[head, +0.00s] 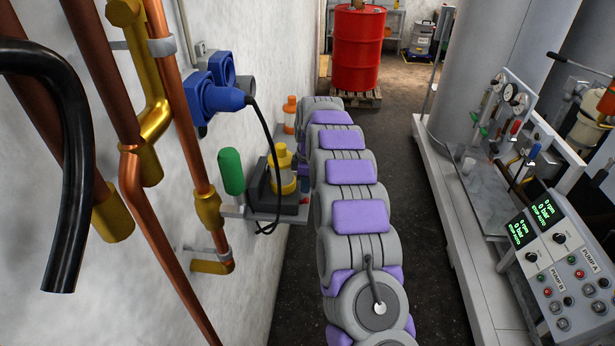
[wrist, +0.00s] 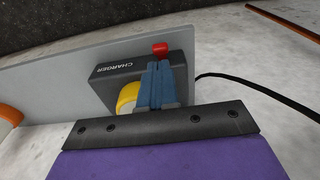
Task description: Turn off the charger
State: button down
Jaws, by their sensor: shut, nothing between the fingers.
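The charger (wrist: 113,73) is a dark box with its name in white letters, on a grey shelf in the wrist view. A red knob or switch (wrist: 160,48) shows at its edge, just beyond my fingertips. A yellow round part (wrist: 128,96) is beside my fingers. My gripper (wrist: 155,68) is shut and empty, its blue-grey fingers in front of the charger. I cannot tell whether the tips touch the red part.
A black cable runs from the blue wall plug (head: 218,97) to the shelf. Copper pipes (head: 135,190) line the left wall. A pump panel (head: 560,265) is on the right; a red drum (head: 358,50) is behind.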

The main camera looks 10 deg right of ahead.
aim_at(304, 199)
jog(key=f, duration=0.3)
jog(key=shift+a, duration=0.25)
jog(key=shift+d, duration=0.1)
jog(key=shift+d+b, duration=0.1)
jog(key=shift+b, duration=0.2)
